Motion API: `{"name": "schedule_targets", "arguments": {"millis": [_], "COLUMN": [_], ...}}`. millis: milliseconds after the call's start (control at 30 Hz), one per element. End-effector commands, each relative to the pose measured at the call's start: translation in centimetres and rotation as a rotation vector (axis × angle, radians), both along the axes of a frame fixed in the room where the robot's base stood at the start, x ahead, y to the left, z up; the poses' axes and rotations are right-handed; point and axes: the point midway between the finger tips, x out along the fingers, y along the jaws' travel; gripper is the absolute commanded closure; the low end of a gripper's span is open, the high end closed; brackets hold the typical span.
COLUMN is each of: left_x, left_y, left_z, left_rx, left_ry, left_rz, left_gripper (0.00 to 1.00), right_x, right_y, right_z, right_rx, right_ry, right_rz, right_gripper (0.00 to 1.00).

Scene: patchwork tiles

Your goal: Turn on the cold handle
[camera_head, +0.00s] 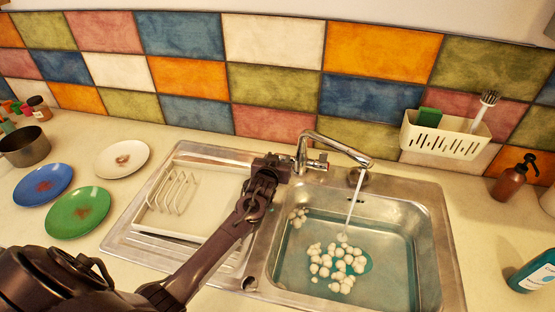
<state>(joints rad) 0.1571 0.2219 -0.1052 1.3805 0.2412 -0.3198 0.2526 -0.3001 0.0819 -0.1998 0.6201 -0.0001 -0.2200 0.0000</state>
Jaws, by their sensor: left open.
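The chrome faucet (336,141) stands at the back edge of the sink. Water (354,205) runs from its spout into the basin. A small handle with a red mark (322,159) shows on the right side of the faucet base. No cold handle shows clearly; the left side of the base is partly behind my left gripper. My left gripper (271,166) is open and just left of the faucet base, close to it. I cannot tell whether it touches the faucet. My right gripper is out of view.
The sink basin (432,240) holds water and several white round pieces (340,260). A drainboard with a white rack (170,190) lies under my left arm. Plates (80,212) and a pot (24,147) stand at left. A caddy (445,137) and soap bottles (510,182) are at right.

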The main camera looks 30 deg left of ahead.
Motion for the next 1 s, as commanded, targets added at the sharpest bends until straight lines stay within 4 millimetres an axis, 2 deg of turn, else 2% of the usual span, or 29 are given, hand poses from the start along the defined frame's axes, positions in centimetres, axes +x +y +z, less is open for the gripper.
{"name": "schedule_targets", "arguments": {"millis": [233, 500, 700, 1000], "left_x": [-1.0, -4.8, -6.7, -7.2], "left_y": [-0.3, -1.2, -1.8, -1.9], "left_z": [0.1, 1.3, 2.0, 2.3], "left_rx": [0.001, 0.0, 0.0, 0.0], "left_ry": [0.0, 0.0, 0.001, 0.0], "left_rz": [-0.001, -0.001, 0.0, 0.0], "left_gripper": [0.55, 0.55, 0.55, 0.55], "right_x": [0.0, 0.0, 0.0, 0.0], "right_y": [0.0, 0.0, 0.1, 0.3], "right_z": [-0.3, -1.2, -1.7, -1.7], "right_rx": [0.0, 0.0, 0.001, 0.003], "right_ry": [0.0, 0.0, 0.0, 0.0], "right_rz": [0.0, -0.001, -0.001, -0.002], "right_gripper": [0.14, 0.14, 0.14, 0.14]}}
